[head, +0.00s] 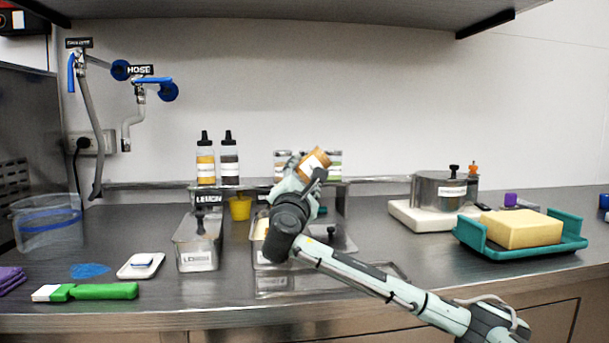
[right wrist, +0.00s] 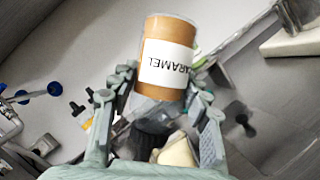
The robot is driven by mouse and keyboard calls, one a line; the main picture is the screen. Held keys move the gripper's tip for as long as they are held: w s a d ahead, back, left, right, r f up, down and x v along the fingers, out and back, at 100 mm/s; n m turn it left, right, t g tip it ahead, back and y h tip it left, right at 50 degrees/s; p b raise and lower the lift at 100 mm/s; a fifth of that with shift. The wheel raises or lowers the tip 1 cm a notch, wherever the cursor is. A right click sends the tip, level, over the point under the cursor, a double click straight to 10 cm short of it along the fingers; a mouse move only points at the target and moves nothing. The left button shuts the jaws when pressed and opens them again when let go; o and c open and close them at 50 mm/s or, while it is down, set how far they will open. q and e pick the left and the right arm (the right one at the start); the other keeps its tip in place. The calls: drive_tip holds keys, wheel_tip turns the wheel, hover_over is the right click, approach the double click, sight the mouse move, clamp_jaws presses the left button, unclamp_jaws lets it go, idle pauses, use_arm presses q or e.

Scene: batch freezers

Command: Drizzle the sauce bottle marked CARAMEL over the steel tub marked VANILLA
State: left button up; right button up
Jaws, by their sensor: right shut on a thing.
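My right gripper (head: 308,177) is shut on the caramel sauce bottle (head: 317,160). The bottle is held steeply tilted above the counter's middle. In the right wrist view the brown bottle (right wrist: 165,60) shows a white label reading CARAMEL upside down, its flat end away from the gripper. Its nozzle end is hidden or unclear, and no sauce stream can be made out. A steel tub (head: 262,265) with pale contents stands below, largely covered by my arm; its front label is too blurred to read as VANILLA. Pale contents also show in the right wrist view. My left gripper is not in view.
A lidded steel tub marked LEMON (head: 198,257) stands left of the middle. Two sauce bottles (head: 229,160) stand on the rear shelf. At right are a steel pot (head: 438,190) and a teal tray (head: 567,240) with a yellow block. A green-handled brush (head: 105,291) lies front left.

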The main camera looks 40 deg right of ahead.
drive_tip(key=shift+w+d, duration=0.1)
drive_tip(key=shift+w, duration=0.05)
drive_tip(key=shift+w+d, duration=0.55)
drive_tip(key=shift+w, duration=0.25)
drive_tip(key=shift+w+d, duration=0.55)
drive_tip(key=shift+w, duration=0.2)
drive_tip(key=shift+w, duration=0.1)
drive_tip(key=shift+w+d, duration=0.65)
drive_tip(key=shift+w, duration=0.2)
drive_tip(key=shift+w+d, duration=0.6)
drive_tip(key=shift+w, duration=0.2)
drive_tip(key=m+g, duration=0.1)
drive_tip(key=m, duration=0.3)
drive_tip(key=shift+m+g, duration=0.4)
